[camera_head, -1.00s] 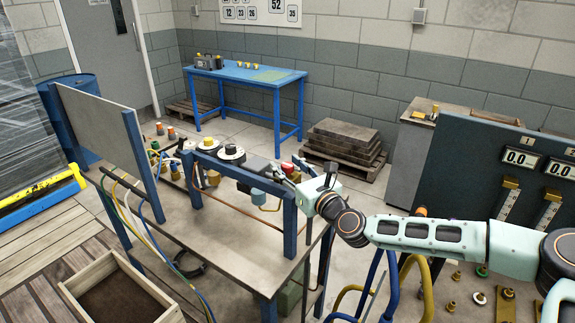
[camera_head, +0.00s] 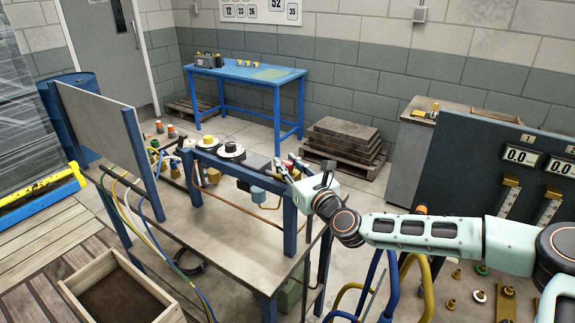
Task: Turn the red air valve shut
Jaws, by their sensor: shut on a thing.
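The red air valve (camera_head: 289,164) is at the right end of the blue-framed bench rig (camera_head: 290,225). Only a small patch of its red shows beside my gripper (camera_head: 284,170). My gripper reaches in from the right and is shut on the valve. The fingers are small and partly overlapped by fittings, so the exact grip on the handle is hard to see.
An upright grey panel (camera_head: 100,130) stands at the bench's left. A grey gauge cabinet (camera_head: 460,165) is on the right.

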